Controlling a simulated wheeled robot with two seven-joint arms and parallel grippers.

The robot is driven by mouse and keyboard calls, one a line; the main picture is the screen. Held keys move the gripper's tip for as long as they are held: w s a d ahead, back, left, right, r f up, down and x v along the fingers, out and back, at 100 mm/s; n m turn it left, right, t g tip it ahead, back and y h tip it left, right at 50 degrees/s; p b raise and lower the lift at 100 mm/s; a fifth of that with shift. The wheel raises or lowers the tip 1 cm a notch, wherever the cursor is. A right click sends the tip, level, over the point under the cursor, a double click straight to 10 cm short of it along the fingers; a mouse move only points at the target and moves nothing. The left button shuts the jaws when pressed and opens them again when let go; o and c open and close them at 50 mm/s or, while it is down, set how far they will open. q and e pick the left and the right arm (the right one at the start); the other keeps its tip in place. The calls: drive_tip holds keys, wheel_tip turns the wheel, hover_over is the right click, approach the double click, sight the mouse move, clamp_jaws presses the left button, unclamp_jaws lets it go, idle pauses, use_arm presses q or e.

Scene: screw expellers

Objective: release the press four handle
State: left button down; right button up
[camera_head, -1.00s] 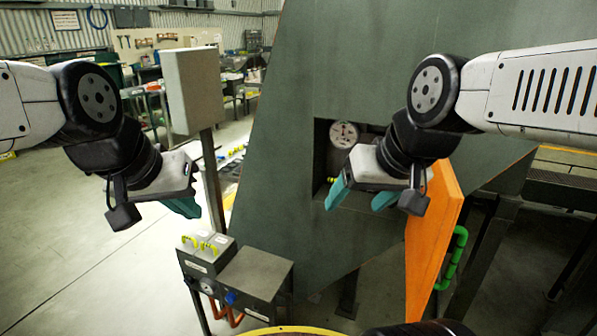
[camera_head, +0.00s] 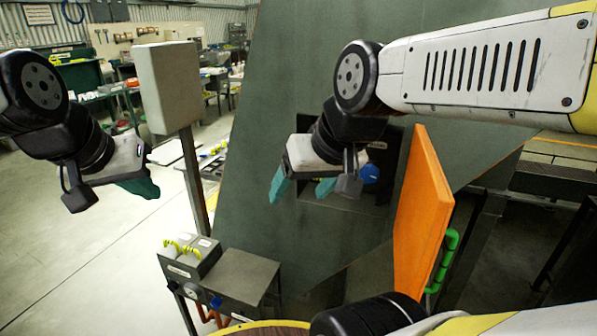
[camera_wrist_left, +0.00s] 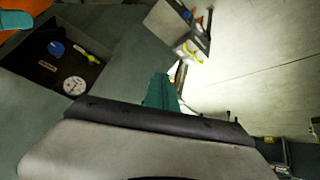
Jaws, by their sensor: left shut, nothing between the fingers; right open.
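A green bar handle (camera_head: 443,260) is on the right side of an upright orange door (camera_head: 422,215), which stands swung out from the dark green machine (camera_head: 290,70). No press number is readable. My right gripper (camera_head: 300,187) is open and empty in front of the machine's recess, left of the door and clear of the green handle. One of its teal fingers shows at the corner of the left wrist view (camera_wrist_left: 14,20). My left gripper (camera_head: 140,187) is shut and empty, far left of the machine; its teal fingers are together in the left wrist view (camera_wrist_left: 160,92).
The recess (camera_wrist_left: 40,75) holds a blue knob (camera_wrist_left: 57,48), a yellow-green handle (camera_wrist_left: 88,54) and a round gauge (camera_wrist_left: 74,86). A control box (camera_head: 190,258) with yellow-green handles stands low in front. A grey box on a post (camera_head: 167,88) rises behind it. Open floor lies left.

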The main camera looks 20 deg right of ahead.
use_arm(q)
drive_tip(key=w+d+f+m+t+h, duration=0.2)
drive_tip(key=w+d+m, duration=0.1)
drive_tip(key=w+d, duration=1.5)
drive_tip(key=w+d+f+m, duration=0.1)
drive_tip(key=w+d+f, duration=0.2)
drive_tip(key=d, duration=0.3)
drive_tip(key=w+d+f+m+h, duration=0.1)
drive_tip(key=w+d+f, duration=0.2)
drive_tip(key=d+f, duration=0.2)
drive_tip(key=w+d+f+m+t+h, duration=0.1)
drive_tip(key=w+d+f, duration=0.2)
drive_tip(key=d, duration=0.5)
drive_tip(key=shift+d+f, duration=0.25)
drive_tip(key=shift+f, duration=0.2)
drive_tip(key=shift+f, duration=0.1)
